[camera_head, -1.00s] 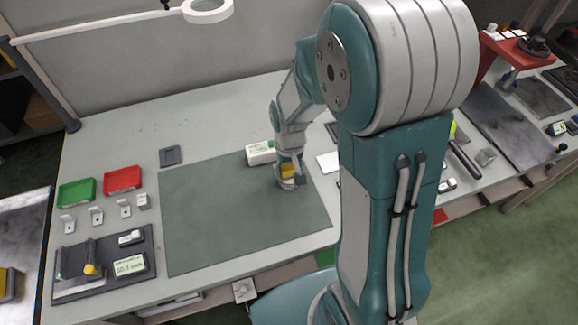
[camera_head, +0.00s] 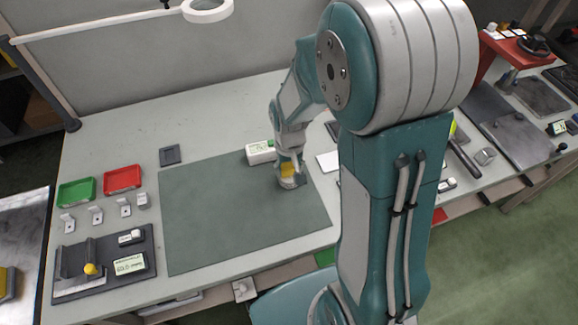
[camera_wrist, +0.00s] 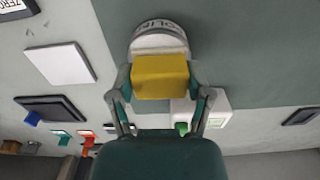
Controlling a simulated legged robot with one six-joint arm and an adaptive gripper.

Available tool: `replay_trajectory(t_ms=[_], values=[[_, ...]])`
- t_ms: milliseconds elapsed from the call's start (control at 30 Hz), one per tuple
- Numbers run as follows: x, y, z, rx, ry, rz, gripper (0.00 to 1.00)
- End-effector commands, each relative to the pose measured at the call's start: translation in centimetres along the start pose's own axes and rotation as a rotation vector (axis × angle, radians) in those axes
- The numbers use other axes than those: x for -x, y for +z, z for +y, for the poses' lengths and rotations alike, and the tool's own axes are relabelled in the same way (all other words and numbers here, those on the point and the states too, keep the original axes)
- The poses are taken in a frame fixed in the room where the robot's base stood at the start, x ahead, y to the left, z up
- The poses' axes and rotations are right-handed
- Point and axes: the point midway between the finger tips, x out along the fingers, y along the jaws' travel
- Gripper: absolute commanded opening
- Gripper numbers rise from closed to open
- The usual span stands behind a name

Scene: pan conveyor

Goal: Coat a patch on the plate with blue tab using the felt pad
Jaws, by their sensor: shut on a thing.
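My gripper (camera_wrist: 160,80) is shut on a yellow block, the grip of the felt pad (camera_wrist: 160,76). The pad has a pale round base with dark lettering on its rim. In the head view my gripper (camera_head: 291,165) holds the pad (camera_head: 289,171) over the right part of the green-grey mat. I cannot tell whether its base touches the mat. The plate with the blue tab (camera_wrist: 50,108) is a dark-framed plate at the lower left of the wrist view, apart from the pad. In the head view a dark edge (camera_head: 331,131) beside my arm may belong to a plate; most is hidden.
A white box with a green label (camera_head: 260,152) stands close behind the pad. A white square (camera_head: 328,161) lies right of the mat (camera_head: 235,230). Red (camera_head: 122,178) and green trays (camera_head: 76,192) stand left. The mat's left and front are clear.

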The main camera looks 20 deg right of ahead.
Motion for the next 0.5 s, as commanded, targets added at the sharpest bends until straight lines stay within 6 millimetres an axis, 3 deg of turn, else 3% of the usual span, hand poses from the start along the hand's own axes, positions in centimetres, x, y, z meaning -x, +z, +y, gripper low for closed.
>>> replay_trajectory(t_ms=[500], values=[[3.5, 0.0, 0.0, 0.000, 0.000, 0.002, 0.27]])
